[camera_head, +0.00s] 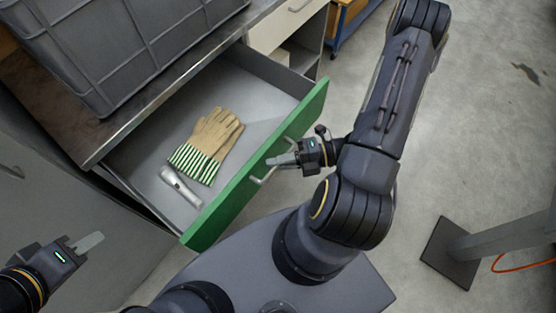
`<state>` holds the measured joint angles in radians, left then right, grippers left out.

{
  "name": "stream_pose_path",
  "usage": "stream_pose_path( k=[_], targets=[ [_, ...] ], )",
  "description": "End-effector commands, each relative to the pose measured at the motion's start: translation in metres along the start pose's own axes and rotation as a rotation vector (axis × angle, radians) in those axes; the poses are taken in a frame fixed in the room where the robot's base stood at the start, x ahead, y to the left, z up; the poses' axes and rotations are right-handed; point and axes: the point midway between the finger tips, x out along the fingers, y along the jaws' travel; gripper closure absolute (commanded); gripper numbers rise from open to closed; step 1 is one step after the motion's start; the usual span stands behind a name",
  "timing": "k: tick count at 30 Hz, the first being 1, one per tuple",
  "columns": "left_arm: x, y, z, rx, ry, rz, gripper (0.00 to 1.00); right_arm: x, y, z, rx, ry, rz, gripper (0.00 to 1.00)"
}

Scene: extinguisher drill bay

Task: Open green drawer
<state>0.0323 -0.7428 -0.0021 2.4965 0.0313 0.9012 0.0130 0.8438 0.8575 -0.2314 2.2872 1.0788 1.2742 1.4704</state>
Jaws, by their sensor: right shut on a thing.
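The green drawer (226,201) stands pulled out from the cabinet below the worktop, and its inside shows. A tan work glove with a green striped cuff (212,140) and a silver flashlight (180,187) lie in it. My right gripper (273,161) is at the drawer's front, shut on its pale bar handle (264,176). The jaws partly cover the handle. My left gripper (96,241) is at the lower left, apart from the drawer, with nothing seen in it. Its jaws are seen from the side, so their gap is not clear.
A grey crate (120,45) stands on the metal worktop (95,138) above the drawer. A cream drawer (280,24) is at the top. A post with a dark base plate (450,252) stands at the right, near an orange cable (520,266).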

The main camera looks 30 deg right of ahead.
Motion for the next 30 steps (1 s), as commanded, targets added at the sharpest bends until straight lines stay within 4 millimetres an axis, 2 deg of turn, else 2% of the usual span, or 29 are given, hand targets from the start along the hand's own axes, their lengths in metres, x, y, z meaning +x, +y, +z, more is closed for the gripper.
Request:
stream_pose_path(
  k=[5,6,8,17,20,30],
  targets=[
    [0.000,0.000,0.000,0.000,0.000,0.000,0.67,0.000,0.000,0.001,-0.002,0.000,0.001,1.00],
    [0.000,0.000,0.000,0.000,0.000,0.000,0.67,0.000,0.001,0.001,-0.002,0.000,0.001,0.88],
    [0.000,0.000,0.000,0.000,0.000,0.000,0.67,0.000,0.000,0.001,-0.001,0.000,0.001,0.80],
    [0.000,0.000,0.000,0.000,0.000,0.000,0.67,-0.002,0.000,0.001,-0.001,-0.001,0.000,0.80],
    [0.000,0.000,0.000,0.000,0.000,0.000,0.67,-0.011,-0.001,0.002,-0.001,-0.004,-0.002,0.80],
    [0.002,-0.001,0.001,0.000,0.000,0.000,0.67,-0.066,-0.001,0.001,-0.002,-0.004,-0.001,0.80]
  ],
)
